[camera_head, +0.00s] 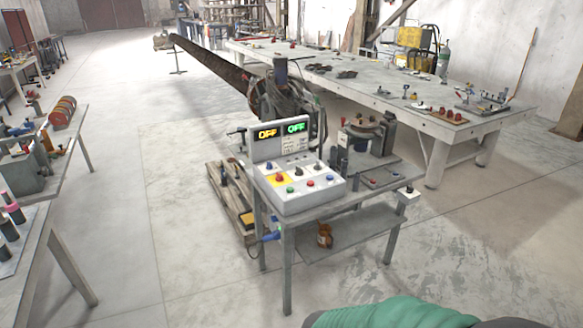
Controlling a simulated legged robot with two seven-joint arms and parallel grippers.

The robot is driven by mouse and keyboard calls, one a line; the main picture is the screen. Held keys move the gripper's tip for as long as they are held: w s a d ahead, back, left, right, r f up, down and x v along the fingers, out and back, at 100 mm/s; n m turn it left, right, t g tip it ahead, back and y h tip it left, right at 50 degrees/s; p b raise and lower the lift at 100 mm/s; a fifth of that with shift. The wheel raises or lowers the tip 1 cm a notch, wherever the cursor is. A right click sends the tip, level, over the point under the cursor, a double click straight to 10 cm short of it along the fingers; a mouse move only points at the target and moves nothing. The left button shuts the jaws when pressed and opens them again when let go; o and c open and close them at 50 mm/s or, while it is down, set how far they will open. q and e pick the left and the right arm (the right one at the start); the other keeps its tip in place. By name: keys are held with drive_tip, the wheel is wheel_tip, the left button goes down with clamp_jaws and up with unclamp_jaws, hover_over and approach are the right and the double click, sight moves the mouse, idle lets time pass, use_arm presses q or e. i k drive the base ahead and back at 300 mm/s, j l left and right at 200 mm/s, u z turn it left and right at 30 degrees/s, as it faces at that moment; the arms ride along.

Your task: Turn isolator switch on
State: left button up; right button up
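A grey-white control box (318,191) stands on the small metal table in the middle. Its raised back panel has two lit displays, a yellow "OFF" (267,133) and a green "OFF" (296,128). Its sloped face carries a red button (279,177) on a yellow patch, along with several coloured buttons and dark knobs. A small white box (408,195) is fixed at the table's right edge. It may be the isolator switch, but its details are too small to tell. Neither of my grippers is in view.
The auger (208,60) runs back left from machinery behind the control box. A wooden pallet (228,205) lies left of the small table (287,255). A long workbench (465,130) is behind right; other tables line the left. Floor in front is open. A green shape (395,315) shows at bottom.

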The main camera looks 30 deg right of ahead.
sight(279, 177)
drive_tip(key=i+l, duration=0.25)
drive_tip(key=i, duration=0.3)
drive_tip(key=i+l, duration=0.2)
drive_tip(key=i, duration=0.3)
drive_tip(key=i+l+z, duration=0.1)
drive_tip(key=i+l, duration=0.15)
drive_tip(key=i, duration=0.3)
